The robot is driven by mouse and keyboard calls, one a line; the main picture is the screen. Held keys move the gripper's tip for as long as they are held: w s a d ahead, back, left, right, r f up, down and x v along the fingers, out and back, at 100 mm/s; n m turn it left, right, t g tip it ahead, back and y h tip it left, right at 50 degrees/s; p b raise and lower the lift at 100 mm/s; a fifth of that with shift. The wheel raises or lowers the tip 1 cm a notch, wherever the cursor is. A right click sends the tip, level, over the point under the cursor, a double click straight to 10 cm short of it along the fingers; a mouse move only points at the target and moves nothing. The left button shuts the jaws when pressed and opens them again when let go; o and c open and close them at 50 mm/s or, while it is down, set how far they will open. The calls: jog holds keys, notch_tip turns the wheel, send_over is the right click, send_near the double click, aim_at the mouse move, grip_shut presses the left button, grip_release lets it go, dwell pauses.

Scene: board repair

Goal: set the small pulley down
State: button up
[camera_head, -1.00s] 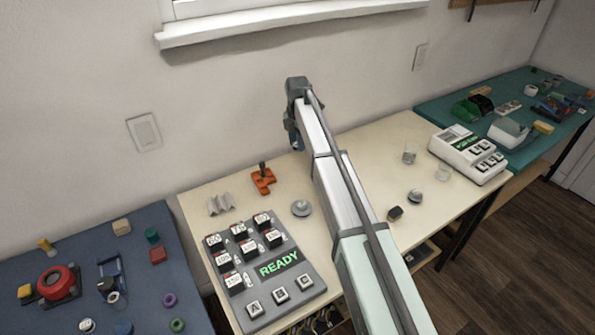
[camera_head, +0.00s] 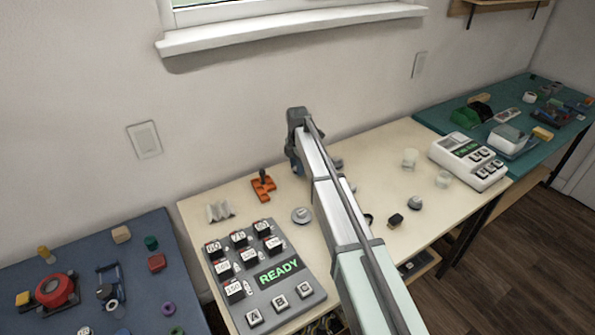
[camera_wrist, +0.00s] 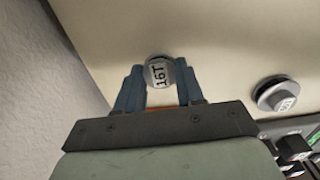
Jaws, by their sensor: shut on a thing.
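My gripper (camera_wrist: 158,82) is shut on the small pulley (camera_wrist: 160,70), a grey disc marked "16T", between its blue fingers in the wrist view. The pulley is over the pale table (camera_wrist: 215,45); I cannot tell whether it touches the surface. In the head view my arm hides the pulley and most of the gripper, near the back of the table (camera_head: 385,150). A larger grey pulley (camera_wrist: 277,94) stands on the table to the right in the wrist view, apart from my gripper; it also shows in the head view (camera_head: 301,215).
An orange stand (camera_head: 263,187) and a ridged grey piece (camera_head: 219,211) are left of my arm. A button panel (camera_head: 266,275) fills the front left.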

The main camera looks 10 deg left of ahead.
jog(key=shift+f, duration=1.15)
jog(key=shift+f, duration=0.15)
jog(key=o, duration=1)
notch_tip(320, 180, up, 12)
jog(key=shift+r, duration=0.2)
